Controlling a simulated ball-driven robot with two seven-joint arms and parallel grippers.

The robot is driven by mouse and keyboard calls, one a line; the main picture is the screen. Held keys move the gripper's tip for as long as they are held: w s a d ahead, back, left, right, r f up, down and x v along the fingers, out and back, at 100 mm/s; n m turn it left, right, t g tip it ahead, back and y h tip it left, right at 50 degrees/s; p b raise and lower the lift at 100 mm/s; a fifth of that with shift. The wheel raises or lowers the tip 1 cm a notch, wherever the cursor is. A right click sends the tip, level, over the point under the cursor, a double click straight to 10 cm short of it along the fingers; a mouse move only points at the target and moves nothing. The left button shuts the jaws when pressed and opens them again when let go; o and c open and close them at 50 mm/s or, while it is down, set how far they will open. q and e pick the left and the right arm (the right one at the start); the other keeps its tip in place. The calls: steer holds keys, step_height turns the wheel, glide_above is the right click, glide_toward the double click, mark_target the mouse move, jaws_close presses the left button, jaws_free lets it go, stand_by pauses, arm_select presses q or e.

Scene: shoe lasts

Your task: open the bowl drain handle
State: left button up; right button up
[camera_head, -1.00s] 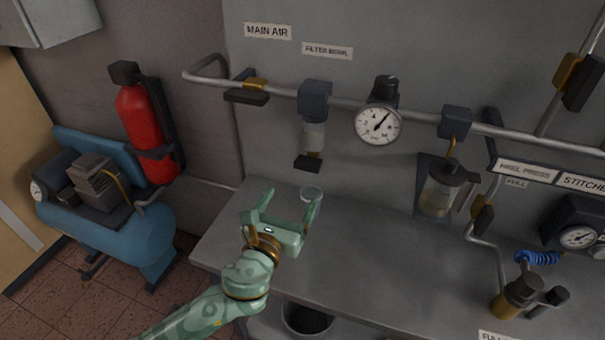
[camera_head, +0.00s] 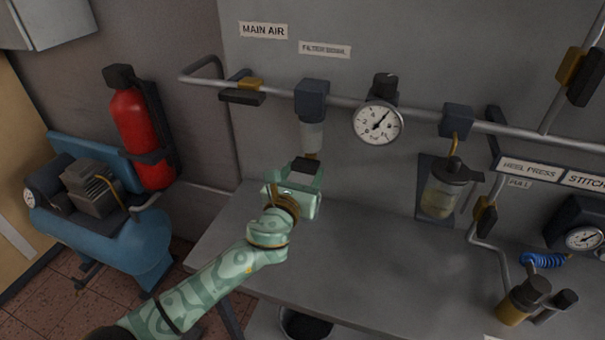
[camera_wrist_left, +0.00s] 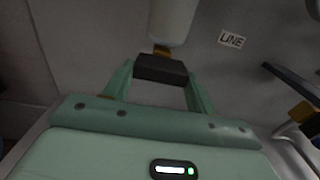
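The bowl drain handle is a dark block (camera_head: 305,165) under the clear filter bowl (camera_head: 312,136), which hangs from the pipe below the "FILTER BOWL" label. It also shows in the left wrist view as a black block (camera_wrist_left: 160,68) below the pale bowl (camera_wrist_left: 172,20), with a brass stem between. My left gripper (camera_head: 304,174) is at the handle, reaching up from below. In the left wrist view its two green fingers (camera_wrist_left: 160,76) press against the handle's two sides, with no clear gap. My right gripper is not in view.
A grey bench (camera_head: 375,250) runs below the pipe (camera_head: 345,102). A pressure gauge (camera_head: 378,123) hangs right of the bowl, and a lubricator bowl (camera_head: 444,190) further right. A valve lever (camera_head: 242,97) sits left. A red extinguisher (camera_head: 140,135) and blue compressor (camera_head: 105,230) stand at left.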

arm_select(q)
steer(key=shift+n, duration=0.3)
steer(key=shift+c, duration=0.3)
steer(key=n, duration=0.3)
steer(key=shift+d+n, duration=0.1)
steer(key=shift+n, duration=0.2)
steer(key=n, duration=0.4)
steer(key=shift+s+d+n+p, duration=0.1)
steer(key=shift+n+p, duration=0.2)
steer(key=n, duration=0.4)
steer(key=shift+r, duration=0.15)
steer(key=n+p, duration=0.1)
steer(key=n, duration=0.4)
steer(key=o, duration=1)
steer(key=shift+r, duration=0.1)
